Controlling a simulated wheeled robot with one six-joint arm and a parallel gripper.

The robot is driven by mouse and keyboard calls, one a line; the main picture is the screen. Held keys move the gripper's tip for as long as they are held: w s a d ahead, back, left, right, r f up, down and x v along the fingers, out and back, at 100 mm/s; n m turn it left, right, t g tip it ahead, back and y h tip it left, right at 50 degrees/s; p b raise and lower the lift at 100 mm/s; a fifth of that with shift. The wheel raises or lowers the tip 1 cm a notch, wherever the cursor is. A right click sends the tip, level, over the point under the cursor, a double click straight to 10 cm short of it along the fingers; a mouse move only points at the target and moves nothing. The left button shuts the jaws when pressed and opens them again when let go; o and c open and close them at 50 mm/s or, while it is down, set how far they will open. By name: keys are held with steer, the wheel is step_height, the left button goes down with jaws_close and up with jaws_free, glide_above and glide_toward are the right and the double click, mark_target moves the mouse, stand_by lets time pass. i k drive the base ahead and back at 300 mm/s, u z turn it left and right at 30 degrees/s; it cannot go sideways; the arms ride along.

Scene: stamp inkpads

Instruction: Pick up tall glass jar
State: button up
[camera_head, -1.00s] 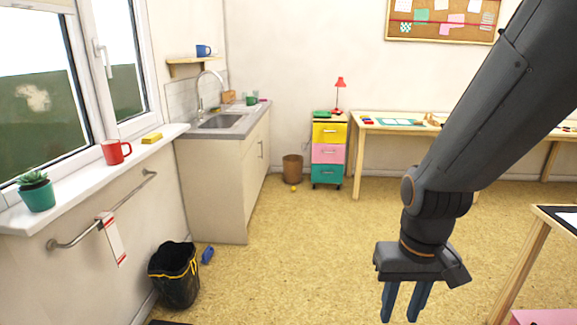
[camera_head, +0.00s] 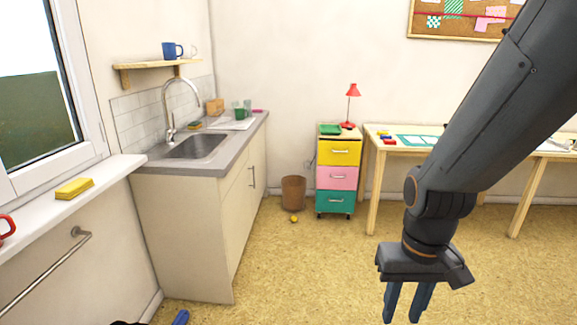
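My gripper (camera_head: 404,312) hangs at the lower right, pointing down. Its two blue fingers are apart with nothing visible between them. Floor shows below, and the fingertips come close to the bottom edge of the picture. I cannot make out a tall glass jar for sure. A small, pale, see-through shape (camera_head: 247,104) stands on the far end of the sink counter (camera_head: 237,152), beside a green cup (camera_head: 240,113); it is too small to identify. My gripper is far from it.
The counter with its sink (camera_head: 197,146) and tap stands at left. A wastebasket (camera_head: 293,193), a yellow ball (camera_head: 294,219) and a drawer unit (camera_head: 337,178) are at the back, beside a wooden table (camera_head: 372,190). The middle floor is clear.

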mark_target(247, 103)
steer(key=i, duration=3)
steer(key=u, duration=0.9)
